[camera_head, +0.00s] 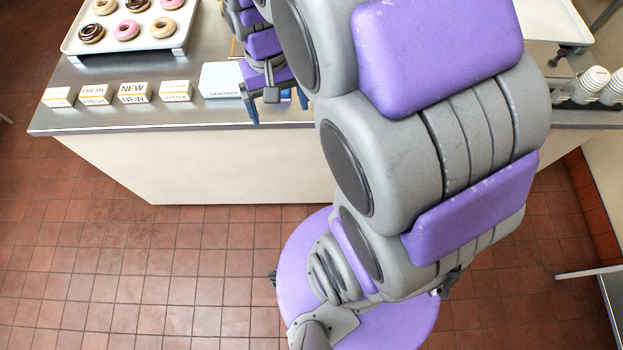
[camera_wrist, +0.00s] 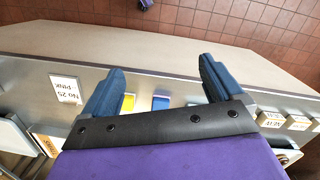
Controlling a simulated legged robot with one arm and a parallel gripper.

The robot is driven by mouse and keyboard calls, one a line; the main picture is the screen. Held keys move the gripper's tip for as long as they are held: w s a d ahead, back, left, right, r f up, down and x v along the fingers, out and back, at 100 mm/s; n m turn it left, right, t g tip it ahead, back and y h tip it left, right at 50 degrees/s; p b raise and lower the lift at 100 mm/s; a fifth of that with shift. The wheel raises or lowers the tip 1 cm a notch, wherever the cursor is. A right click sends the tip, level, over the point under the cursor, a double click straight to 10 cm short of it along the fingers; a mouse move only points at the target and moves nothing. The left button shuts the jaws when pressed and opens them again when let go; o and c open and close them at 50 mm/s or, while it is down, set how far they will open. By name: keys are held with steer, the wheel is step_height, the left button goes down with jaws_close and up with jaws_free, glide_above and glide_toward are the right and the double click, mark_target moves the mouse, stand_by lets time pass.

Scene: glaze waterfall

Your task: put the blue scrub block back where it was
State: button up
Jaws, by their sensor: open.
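My gripper (camera_head: 280,112) is open at the front edge of the counter, with its blue fingers apart. In the wrist view the fingers of my gripper (camera_wrist: 162,68) spread on either side of a small blue block (camera_wrist: 161,102), which looks like the blue scrub block. A yellow block (camera_wrist: 128,103) lies to its left, close to the left finger. Both are partly hidden by the dark gripper bar, and I see no contact with the fingers. In the head view my arm hides most of this spot.
The steel counter (camera_head: 120,118) has a row of small signs (camera_head: 133,92) and a pale sanitizer box (camera_head: 221,80) left of my gripper. A donut tray (camera_head: 152,45) stands behind them. Stacked cups (camera_head: 592,84) are at the right. The wrist view shows a "No 25 PINK" card (camera_wrist: 66,89).

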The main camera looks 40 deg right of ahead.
steer(key=s+a+n, duration=0.3)
steer(key=s+a, duration=0.1)
steer(key=s, duration=1.3)
steer(key=shift+s+f+g, duration=0.2)
steer(key=shift+g, duration=0.1)
steer(key=shift+a, duration=0.1)
steer(key=shift+c, duration=0.3)
